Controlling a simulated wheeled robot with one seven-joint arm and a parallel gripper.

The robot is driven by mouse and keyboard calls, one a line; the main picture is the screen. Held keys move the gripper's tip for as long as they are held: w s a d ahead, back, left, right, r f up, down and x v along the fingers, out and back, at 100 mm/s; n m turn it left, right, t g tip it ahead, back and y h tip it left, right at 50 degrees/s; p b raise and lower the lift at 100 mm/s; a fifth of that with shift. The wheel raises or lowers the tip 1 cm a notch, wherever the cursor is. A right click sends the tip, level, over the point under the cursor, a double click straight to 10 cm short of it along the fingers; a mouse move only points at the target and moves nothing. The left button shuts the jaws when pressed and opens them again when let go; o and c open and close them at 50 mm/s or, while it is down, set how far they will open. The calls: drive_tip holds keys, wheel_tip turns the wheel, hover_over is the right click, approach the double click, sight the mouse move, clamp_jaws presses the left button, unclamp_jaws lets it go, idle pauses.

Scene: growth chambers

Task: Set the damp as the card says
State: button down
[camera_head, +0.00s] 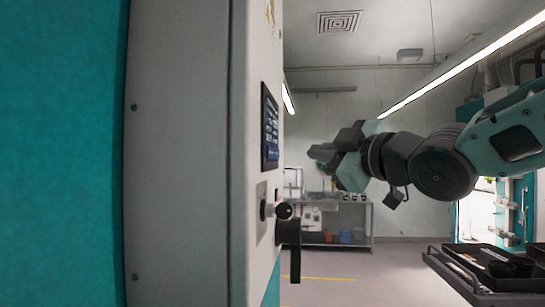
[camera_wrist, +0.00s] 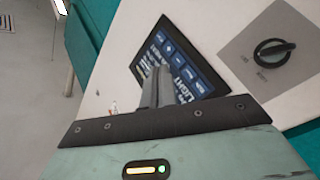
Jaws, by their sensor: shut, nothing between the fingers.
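A pale chamber front (camera_head: 258,60) stands edge-on at the left in the head view, with a dark display (camera_head: 270,128) on it. In the wrist view the display (camera_wrist: 205,72) shows blue rows with arrow-like marks and partly hidden text that seems to read LIGHT. A black knob (camera_wrist: 273,48) sits on a grey plate to its right; small labels there are too blurred to read. My gripper (camera_head: 318,156) is off to the right of the display, apart from it. In the wrist view my gripper (camera_wrist: 157,75) is shut and empty, overlapping the display. I cannot make out the card.
Below the display, a knob (camera_head: 284,210) and a dark handle (camera_head: 292,245) jut from the chamber front. A black tray (camera_head: 480,275) with items is at lower right. A metal bench (camera_head: 335,240) stands at the back. Open floor lies between.

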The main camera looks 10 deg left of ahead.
sight(273, 151)
drive_tip(key=shift+w+a+b, duration=0.1)
drive_tip(key=shift+a+b, duration=0.85)
drive_tip(key=shift+a, duration=1.55)
drive_tip(key=shift+a+f+b, duration=0.1)
drive_tip(key=shift+a+b, duration=0.05)
drive_tip(key=shift+b, duration=0.15)
drive_tip(key=shift+a, duration=0.25)
drive_tip(key=shift+a+b, duration=0.3)
drive_tip(key=shift+b, duration=0.2)
drive_tip(key=shift+d, duration=0.15)
idle(0.5)
drive_tip(key=shift+d, duration=0.55)
